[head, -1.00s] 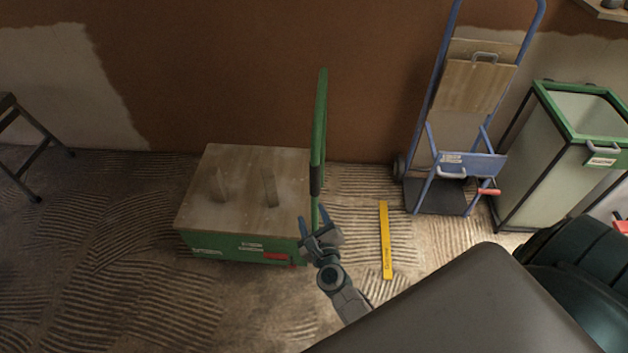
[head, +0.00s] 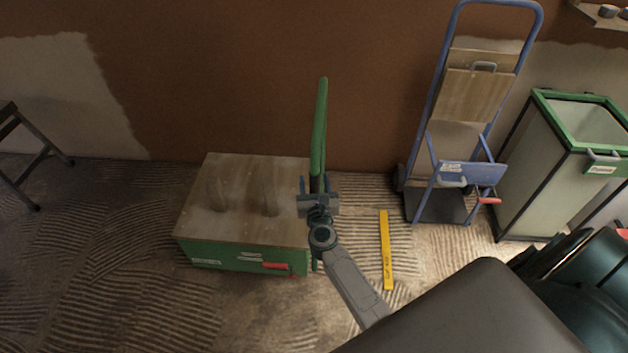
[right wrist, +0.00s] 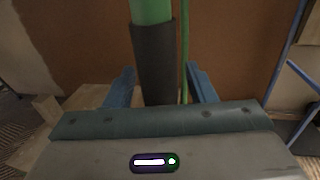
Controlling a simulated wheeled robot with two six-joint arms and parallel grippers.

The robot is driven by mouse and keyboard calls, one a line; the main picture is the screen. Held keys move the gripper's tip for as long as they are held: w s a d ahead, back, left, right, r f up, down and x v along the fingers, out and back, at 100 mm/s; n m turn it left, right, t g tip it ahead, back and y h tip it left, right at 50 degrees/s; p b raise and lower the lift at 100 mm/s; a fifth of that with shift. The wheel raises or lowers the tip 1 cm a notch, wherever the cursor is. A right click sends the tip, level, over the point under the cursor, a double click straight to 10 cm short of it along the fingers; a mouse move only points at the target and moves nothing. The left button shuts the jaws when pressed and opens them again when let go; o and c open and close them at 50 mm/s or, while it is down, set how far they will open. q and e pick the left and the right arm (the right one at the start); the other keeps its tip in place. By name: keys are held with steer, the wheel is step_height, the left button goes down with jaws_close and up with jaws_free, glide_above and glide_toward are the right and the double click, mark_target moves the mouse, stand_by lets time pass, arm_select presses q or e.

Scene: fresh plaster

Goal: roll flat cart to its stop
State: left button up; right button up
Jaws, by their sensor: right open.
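The flat cart (head: 245,257) stands on the floor by the brown wall, with a green body, a wooden deck and two wooden blocks on top. Its green push handle (head: 320,125) rises at its right end. My right gripper (head: 316,186) is at the lower part of this handle. In the right wrist view the open blue fingers (right wrist: 163,88) stand on either side of the handle's dark grip sleeve (right wrist: 155,60), with gaps showing on both sides. A yellow strip (head: 385,250) lies on the floor right of the cart. My left gripper is not in view.
A blue hand truck (head: 470,172) leans by the wall at right, beside a green-framed bin (head: 540,165). A dark metal stand (head: 35,160) is at far left. The ridged floor left of the cart is clear.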

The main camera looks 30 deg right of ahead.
steer(key=shift+w+d, duration=0.1)
steer(key=shift+w, duration=0.25)
jaws_close()
steer(key=shift+s+d, duration=0.1)
steer(key=shift+d, duration=0.05)
